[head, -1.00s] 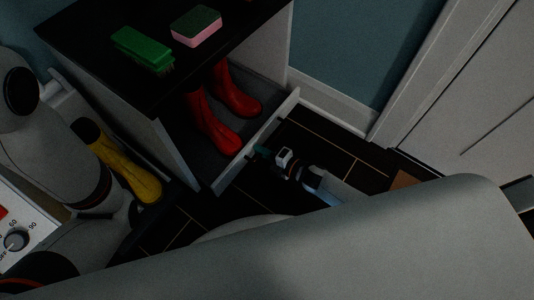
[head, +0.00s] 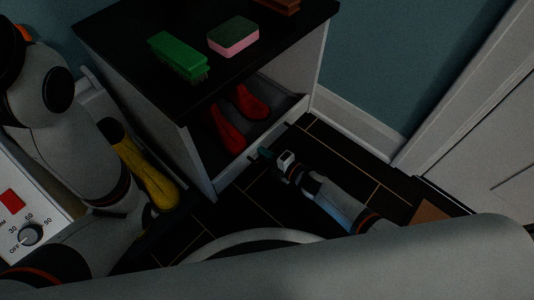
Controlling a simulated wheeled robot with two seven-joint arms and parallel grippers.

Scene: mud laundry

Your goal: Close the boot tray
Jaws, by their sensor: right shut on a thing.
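The boot tray (head: 262,141) is a grey pull-out tray low in the dark-topped cabinet. Its light front panel now sits close to the cabinet's open front. Two red boots (head: 227,127) stand in it, their upper parts hidden under the cabinet top. My right gripper (head: 266,153) is at the outer side of the tray's front, shut on its handle; the handle itself is small and mostly hidden. My left arm comes in at the left, but its gripper is not in view.
A green brush (head: 178,57) and a pink-green sponge (head: 233,37) lie on the cabinet top (head: 130,50). A yellow boot (head: 150,178) is left of the cabinet, beside a white appliance with a dial (head: 31,234). Dark tiled floor (head: 330,150) lies clear in front of the tray.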

